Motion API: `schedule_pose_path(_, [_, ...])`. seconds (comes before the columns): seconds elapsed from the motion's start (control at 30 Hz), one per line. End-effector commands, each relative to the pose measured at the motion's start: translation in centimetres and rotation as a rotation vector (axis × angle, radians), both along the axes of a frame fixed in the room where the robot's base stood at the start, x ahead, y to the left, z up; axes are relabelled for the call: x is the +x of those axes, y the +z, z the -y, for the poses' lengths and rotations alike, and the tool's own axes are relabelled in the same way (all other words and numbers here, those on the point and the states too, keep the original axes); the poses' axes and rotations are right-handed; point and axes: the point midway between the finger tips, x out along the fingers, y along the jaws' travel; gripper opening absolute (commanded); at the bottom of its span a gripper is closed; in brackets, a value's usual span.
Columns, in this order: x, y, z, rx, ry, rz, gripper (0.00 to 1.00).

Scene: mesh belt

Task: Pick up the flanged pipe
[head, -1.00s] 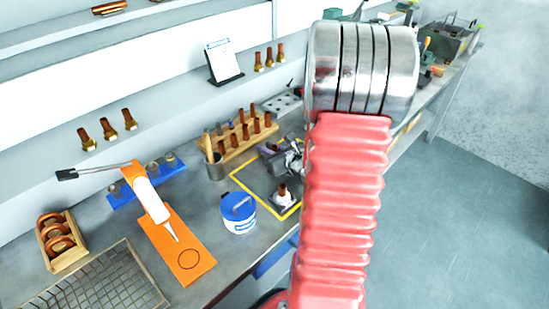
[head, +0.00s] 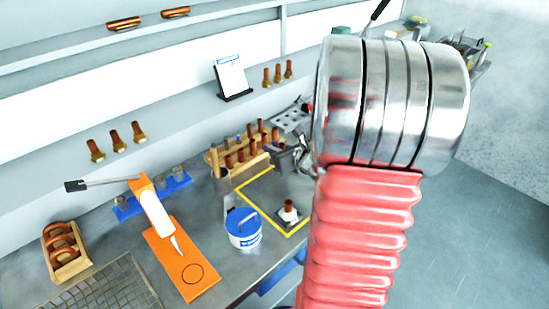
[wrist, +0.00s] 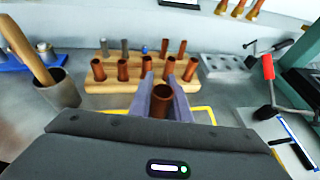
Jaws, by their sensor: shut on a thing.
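In the wrist view my gripper (wrist: 161,84) has its two grey fingers closed on either side of an upright copper pipe, taken as the flanged pipe (wrist: 162,104). Its open top end shows between the fingers. Its lower part and any flange are hidden behind the gripper body. In the head view my arm's red sleeve and steel joint cover most of the gripper, so the grip itself does not show clearly there.
A copper piece with a pale collar (head: 289,207) stands on a dark base inside a yellow outline (head: 262,213). Nearby are a wooden pipe rack (head: 240,165), a blue-and-white tub (head: 243,228) and an orange board (head: 182,262). The rack lies just beyond the fingers.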

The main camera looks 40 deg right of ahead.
Motion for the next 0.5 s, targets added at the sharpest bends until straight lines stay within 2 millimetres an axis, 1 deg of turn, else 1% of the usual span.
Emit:
schedule_pose_path(0.03, [0.0, 0.9, 0.1, -0.005, -0.001, 0.003, 0.0])
schedule_pose_path(0.2, [0.0, 2.5, 0.0, -0.003, 0.0, 0.003, 0.0])
schedule_pose_path(0.33, [0.0, 2.9, 0.0, -0.002, -0.001, 0.002, 0.0])
schedule_pose_path(0.5, [0.0, 3.0, 0.0, -0.001, -0.001, 0.002, 0.0])
